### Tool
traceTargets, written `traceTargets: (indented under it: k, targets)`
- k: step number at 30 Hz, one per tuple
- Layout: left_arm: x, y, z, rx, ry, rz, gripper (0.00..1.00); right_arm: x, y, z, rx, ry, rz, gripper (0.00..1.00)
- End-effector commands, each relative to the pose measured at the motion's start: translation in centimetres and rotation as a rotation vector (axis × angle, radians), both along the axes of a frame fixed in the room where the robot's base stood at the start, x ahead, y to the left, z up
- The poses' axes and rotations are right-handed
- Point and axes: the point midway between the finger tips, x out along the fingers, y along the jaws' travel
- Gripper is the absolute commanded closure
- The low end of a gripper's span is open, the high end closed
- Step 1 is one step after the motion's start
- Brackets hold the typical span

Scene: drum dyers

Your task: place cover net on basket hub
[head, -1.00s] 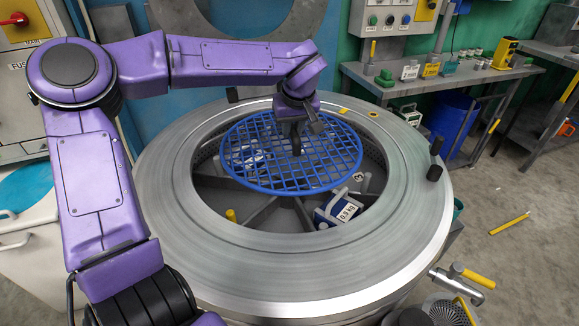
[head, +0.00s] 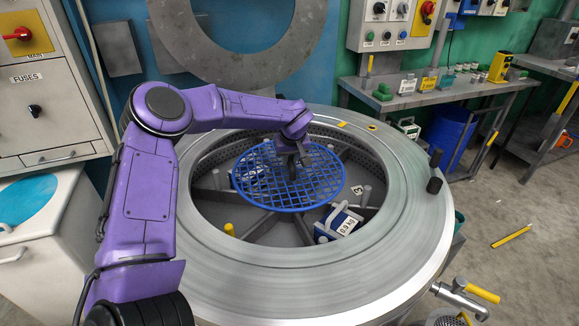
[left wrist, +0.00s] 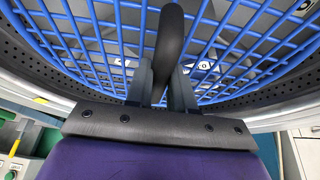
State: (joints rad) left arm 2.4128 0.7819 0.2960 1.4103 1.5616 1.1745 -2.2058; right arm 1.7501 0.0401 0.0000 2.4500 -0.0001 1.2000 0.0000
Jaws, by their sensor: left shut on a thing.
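The blue round cover net (head: 265,190) is inside the opening of the large round drum (head: 225,240), lower than in the earlier view. My left gripper (head: 292,160) is shut on the net's dark upright handle. In the left wrist view the handle (left wrist: 170,45) stands between the fingers, with the blue grid (left wrist: 85,40) spread beyond it. The basket hub is hidden under the net; I cannot tell whether the net touches it. Dark spokes (head: 265,228) of the basket show below the net. My right gripper is not in view.
A blue weight block marked 0.9 kg (head: 338,223) sits in the basket at the lower right. A yellow-topped peg (head: 229,229) stands at the lower left. A dark post (head: 434,184) rises from the drum's right rim.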

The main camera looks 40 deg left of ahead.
Motion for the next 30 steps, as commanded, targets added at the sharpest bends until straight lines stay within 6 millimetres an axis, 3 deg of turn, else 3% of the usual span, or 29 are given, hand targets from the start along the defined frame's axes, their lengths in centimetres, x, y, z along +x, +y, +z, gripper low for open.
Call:
traceTargets:
  k: [4, 14, 15, 17, 26, 30]
  targets:
    - [-0.1, -0.1, -2.6, 0.001, 0.003, -0.001, 1.00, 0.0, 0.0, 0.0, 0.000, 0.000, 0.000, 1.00]
    - [-0.1, -0.1, -3.1, -0.001, 0.001, -0.001, 1.00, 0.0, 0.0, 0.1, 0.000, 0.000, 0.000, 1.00]
    - [-0.1, -0.1, -3.2, -0.001, 0.002, -0.001, 0.74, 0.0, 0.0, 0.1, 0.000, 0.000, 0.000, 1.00]
    - [-0.1, -0.1, -3.2, 0.000, 0.002, -0.001, 0.55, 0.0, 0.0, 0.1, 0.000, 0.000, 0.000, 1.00]
    - [-0.1, -0.1, -3.1, -0.001, 0.001, -0.001, 0.52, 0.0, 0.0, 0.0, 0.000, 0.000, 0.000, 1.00]
    - [-0.4, -0.6, -1.4, -0.001, -0.002, -0.001, 0.52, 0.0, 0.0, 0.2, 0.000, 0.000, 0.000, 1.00]
